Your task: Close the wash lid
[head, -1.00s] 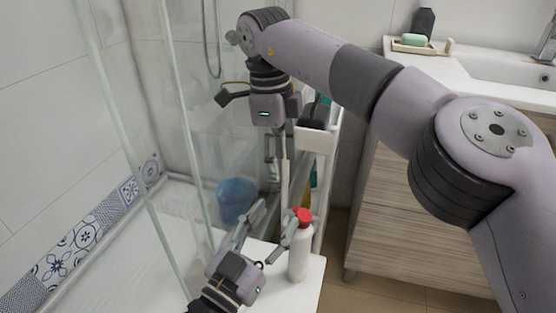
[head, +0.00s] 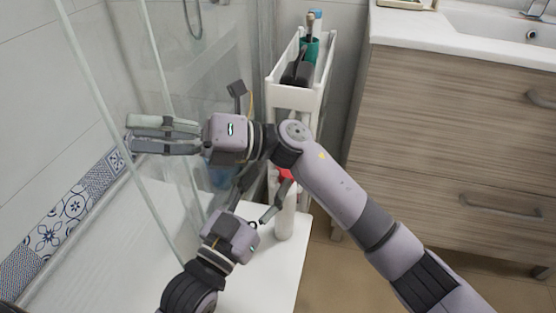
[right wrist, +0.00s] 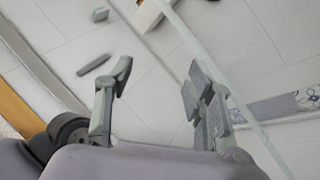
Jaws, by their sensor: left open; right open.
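A white wash bottle (head: 285,222) with a red lid (head: 285,175) stands upright on a white surface in the head view. The red lid is partly hidden by my right arm, and I cannot tell how far it is closed. My left gripper (head: 265,182) is open just left of the bottle. One finger passes in front of the bottle's left side; I cannot tell whether it touches. My right gripper (head: 132,134) is open and empty, pointing left in front of the glass, away from the bottle. Its spread fingers also show in the right wrist view (right wrist: 160,80).
A wood-front vanity (head: 440,125) stands at right. Glass shower panels (head: 160,60) rise at left. A blue object (head: 218,175) lies behind my right gripper.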

